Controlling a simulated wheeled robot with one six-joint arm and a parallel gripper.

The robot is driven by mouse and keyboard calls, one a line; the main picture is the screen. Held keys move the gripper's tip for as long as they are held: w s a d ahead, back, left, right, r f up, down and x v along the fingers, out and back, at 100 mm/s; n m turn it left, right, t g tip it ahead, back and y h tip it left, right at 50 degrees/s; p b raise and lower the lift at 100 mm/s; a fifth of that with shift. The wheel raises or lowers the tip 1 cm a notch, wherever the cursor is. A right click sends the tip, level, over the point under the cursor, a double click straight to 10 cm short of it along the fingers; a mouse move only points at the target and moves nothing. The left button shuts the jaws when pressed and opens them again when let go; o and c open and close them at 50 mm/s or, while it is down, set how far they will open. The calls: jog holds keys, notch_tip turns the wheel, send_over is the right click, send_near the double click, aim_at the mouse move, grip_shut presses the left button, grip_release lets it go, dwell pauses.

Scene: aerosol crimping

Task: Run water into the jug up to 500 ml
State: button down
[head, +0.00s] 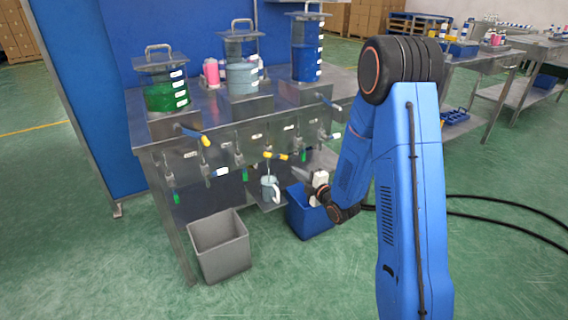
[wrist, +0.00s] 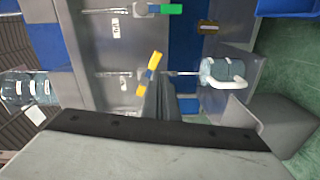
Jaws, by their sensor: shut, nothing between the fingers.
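The jug (head: 269,187) is clear bluish with a white handle and stands on a low shelf under a tap at the bench front. In the wrist view the jug (wrist: 222,72) lies sideways in the picture; its level and marks are unreadable. The yellow tap lever (head: 277,156) lies across its pipe. The lever (wrist: 153,65) also shows just beyond my fingertips. A thin pale line runs from this tap to the jug mouth; I cannot tell whether it is spout or water. My gripper (head: 297,172) is shut and empty, its fingers (wrist: 162,88) close beside the lever; contact is unclear.
A grey bin (head: 219,246) and a blue bin (head: 309,214) stand on the floor below the bench. Other taps with green and white levers line the bench front. Tanks with green (head: 166,93) and blue (head: 306,62) liquid stand on top. Black cables lie on the floor at right.

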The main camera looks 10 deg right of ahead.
aim_at(285, 157)
jog(key=w+a+f+n+g, duration=0.2)
jog(key=w+n, duration=0.2)
jog(key=n, duration=0.4)
jog(key=w+a+f+n+g, duration=0.1)
jog(key=w+a+f+n, duration=0.2)
jog(key=n, duration=0.5)
jog(key=shift+w+d+r, duration=0.2)
jog(key=shift+d+r, duration=0.15)
jog(key=shift+r, duration=0.35)
jog(key=shift+w+d+r, duration=0.15)
jog(key=shift+d+r, duration=0.2)
jog(key=shift+r, duration=0.35)
jog(key=shift+w+d+r, duration=0.2)
jog(key=shift+d+r, duration=0.15)
jog(key=shift+r, duration=0.35)
jog(key=shift+w+d+r, duration=0.15)
jog(key=shift+d+r, duration=0.1)
jog(key=shift+r, duration=0.35)
jog(key=shift+w+d+r, duration=0.1)
jog(key=shift+d+r, duration=0.15)
jog(key=shift+r, duration=0.35)
